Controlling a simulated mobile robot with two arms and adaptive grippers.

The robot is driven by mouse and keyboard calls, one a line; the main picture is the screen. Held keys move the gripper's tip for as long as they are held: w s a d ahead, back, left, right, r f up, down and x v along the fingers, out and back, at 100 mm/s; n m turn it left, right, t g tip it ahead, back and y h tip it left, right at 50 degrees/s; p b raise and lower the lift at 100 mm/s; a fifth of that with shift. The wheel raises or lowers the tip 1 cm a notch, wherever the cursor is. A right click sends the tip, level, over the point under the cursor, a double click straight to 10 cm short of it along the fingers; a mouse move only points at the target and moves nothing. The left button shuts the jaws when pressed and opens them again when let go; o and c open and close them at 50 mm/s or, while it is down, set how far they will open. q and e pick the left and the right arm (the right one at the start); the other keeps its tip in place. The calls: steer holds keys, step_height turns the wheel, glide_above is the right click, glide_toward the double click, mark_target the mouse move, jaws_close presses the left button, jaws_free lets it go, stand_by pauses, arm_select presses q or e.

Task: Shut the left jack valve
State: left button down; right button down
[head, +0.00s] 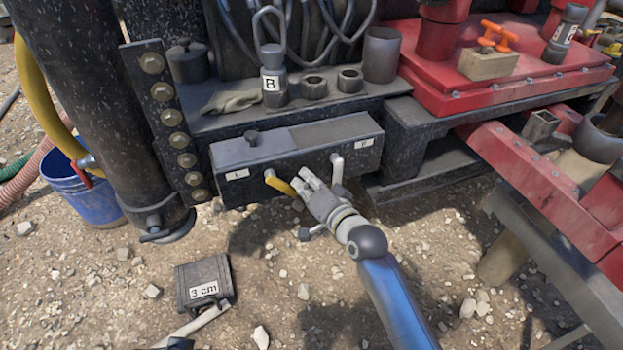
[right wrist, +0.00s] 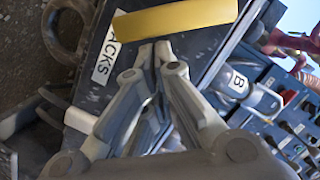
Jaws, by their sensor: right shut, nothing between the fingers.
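The left jack valve has a yellow lever (head: 280,185) on the front of a dark valve box (head: 290,150), beside the label L. The lever slants down to the right toward my right gripper (head: 302,181). That gripper is shut and empty, with its fingertips close to the lever's free end. In the right wrist view the yellow lever (right wrist: 185,18) lies across the top, just beyond the closed fingertips (right wrist: 155,50). I cannot tell whether they touch it. My left gripper is not clearly in view.
A white lever (head: 337,168) by the label R stands close right of my gripper. A shelf above holds a shackle marked B (head: 271,82) and cups. Red steelwork (head: 550,180) is at the right. A block marked 3 cm (head: 204,283) lies on the gravel.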

mark_target(292, 194)
steer(key=shift+f, duration=0.1)
stand_by(0.3)
steer(key=shift+f+m, duration=0.15)
steer(key=shift+m, duration=0.15)
